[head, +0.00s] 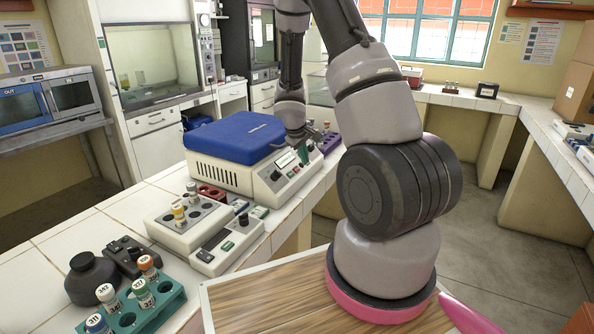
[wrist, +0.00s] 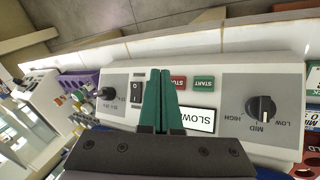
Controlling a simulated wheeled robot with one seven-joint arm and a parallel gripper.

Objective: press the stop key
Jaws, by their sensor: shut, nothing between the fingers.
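The blue-lidded machine (head: 235,150) stands on the tiled bench, with its control panel (head: 290,178) facing the front right. In the wrist view the panel appears upside down. The red stop key (wrist: 178,83) is just right of my fingertips, beside the green start key (wrist: 204,83). My gripper (wrist: 160,71) has its teal fingers shut and empty, over the panel between the rocker switch (wrist: 136,92) and the stop key. I cannot tell whether the tips touch the panel. In the head view my gripper (head: 303,157) is at the panel; the keys cannot be made out there.
A lit display (wrist: 197,121) reads SLOW. A speed knob (wrist: 262,107) and a smaller knob (wrist: 108,93) flank the keys. A small tube block unit (head: 205,225) and a teal tube rack (head: 135,305) stand nearer on the bench. A purple rack (head: 330,142) is beyond the panel.

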